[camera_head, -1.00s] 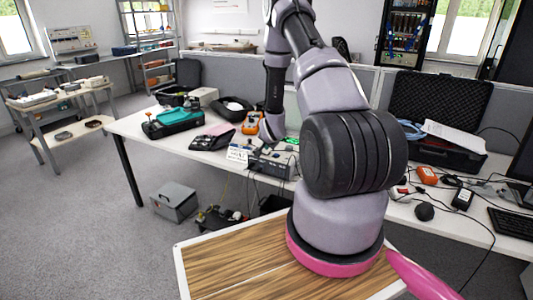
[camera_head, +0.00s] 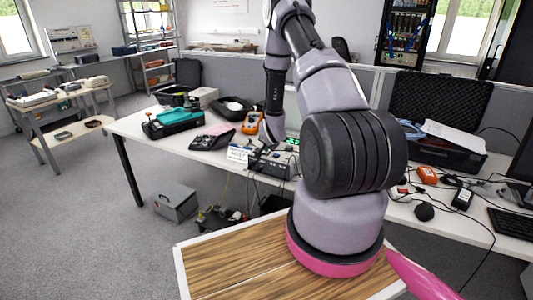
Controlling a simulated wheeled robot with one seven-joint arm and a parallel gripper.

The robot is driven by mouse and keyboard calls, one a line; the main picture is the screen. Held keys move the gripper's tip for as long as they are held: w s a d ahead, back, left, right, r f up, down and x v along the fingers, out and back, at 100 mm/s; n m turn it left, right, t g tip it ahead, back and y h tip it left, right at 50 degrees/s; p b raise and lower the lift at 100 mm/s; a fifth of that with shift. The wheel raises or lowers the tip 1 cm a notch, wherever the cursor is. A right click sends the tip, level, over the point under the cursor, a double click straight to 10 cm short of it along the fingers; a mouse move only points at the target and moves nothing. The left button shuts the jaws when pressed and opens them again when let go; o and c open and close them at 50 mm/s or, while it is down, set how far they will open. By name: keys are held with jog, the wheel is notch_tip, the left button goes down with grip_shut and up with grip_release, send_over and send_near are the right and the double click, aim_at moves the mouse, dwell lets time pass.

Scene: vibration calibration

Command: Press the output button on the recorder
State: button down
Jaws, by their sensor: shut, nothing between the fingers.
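My gripper (camera_head: 256,158) is small and dark in this view, pointing down at the recorder's left part, by the white card. Its fingers look shut with nothing held. The output button is too small to make out, and I cannot tell whether the fingertips touch the recorder. A green lit display (camera_head: 292,141) shows just behind the recorder.
A white card (camera_head: 237,154) stands at the recorder's left. A black open case (camera_head: 440,120) is on the right. Cables hang below the bench's front edge.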

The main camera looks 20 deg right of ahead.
jog(key=shift+r, duration=0.1)
dwell(0.3)
jog(key=shift+r, duration=0.3)
notch_tip(320, 180, up, 6)
dwell(0.7)
dwell(0.3)
